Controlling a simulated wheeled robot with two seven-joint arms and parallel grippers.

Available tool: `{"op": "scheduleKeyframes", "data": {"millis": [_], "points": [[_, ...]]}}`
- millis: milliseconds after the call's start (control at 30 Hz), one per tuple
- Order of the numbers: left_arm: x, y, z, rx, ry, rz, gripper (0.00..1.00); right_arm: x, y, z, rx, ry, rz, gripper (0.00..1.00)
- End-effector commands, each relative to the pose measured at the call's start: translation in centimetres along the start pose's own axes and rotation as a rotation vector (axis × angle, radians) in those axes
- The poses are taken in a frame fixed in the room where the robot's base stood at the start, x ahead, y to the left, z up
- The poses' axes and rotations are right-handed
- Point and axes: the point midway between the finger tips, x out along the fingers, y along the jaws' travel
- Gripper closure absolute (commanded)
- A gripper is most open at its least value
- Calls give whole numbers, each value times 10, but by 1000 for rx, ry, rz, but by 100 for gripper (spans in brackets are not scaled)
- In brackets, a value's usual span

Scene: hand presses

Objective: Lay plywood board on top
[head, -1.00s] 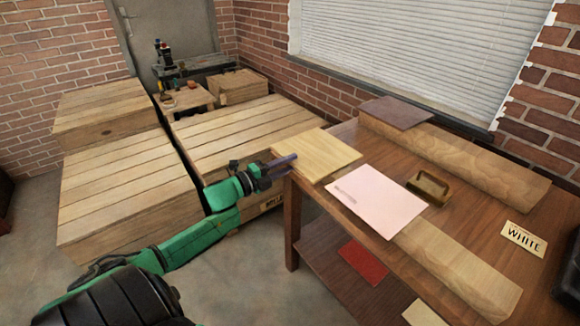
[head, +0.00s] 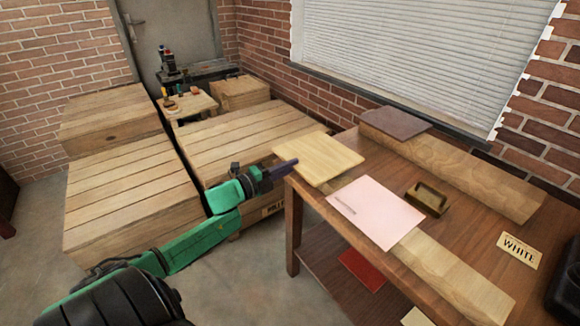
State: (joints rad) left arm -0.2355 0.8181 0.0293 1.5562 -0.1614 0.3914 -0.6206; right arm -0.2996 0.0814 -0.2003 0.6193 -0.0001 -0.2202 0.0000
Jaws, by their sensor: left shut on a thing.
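A pale plywood board (head: 325,156) is at the table's far left corner. My left gripper (head: 290,165) reaches in from the left and is shut on the board's near left edge. Whether the board touches the tabletop or hangs just above it is hard to tell. A pink sheet (head: 378,212) lies to the right of the board, with a small grey mark on it, partly over a long pale wood slab (head: 455,275). A dark flat board (head: 395,122) lies on a long wooden block (head: 470,165) at the back. My right gripper is out of view.
A wooden piece with a handle (head: 427,198) and a WHITE label (head: 520,250) stand on the brown table (head: 470,225). A red sheet (head: 362,268) lies on the shelf below. Wooden crates (head: 130,195) fill the left. Bare tabletop shows at middle right.

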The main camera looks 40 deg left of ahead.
Motion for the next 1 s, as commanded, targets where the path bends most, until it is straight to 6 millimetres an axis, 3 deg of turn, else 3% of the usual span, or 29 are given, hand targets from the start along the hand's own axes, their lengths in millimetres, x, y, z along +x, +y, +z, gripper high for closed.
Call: {"op": "scheduleKeyframes", "data": {"millis": [800,1000], "points": [[-64,-32,0,-1,0,-1,100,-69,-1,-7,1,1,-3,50],[-71,-31,0,0,0,-1,100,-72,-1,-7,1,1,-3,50]]}}
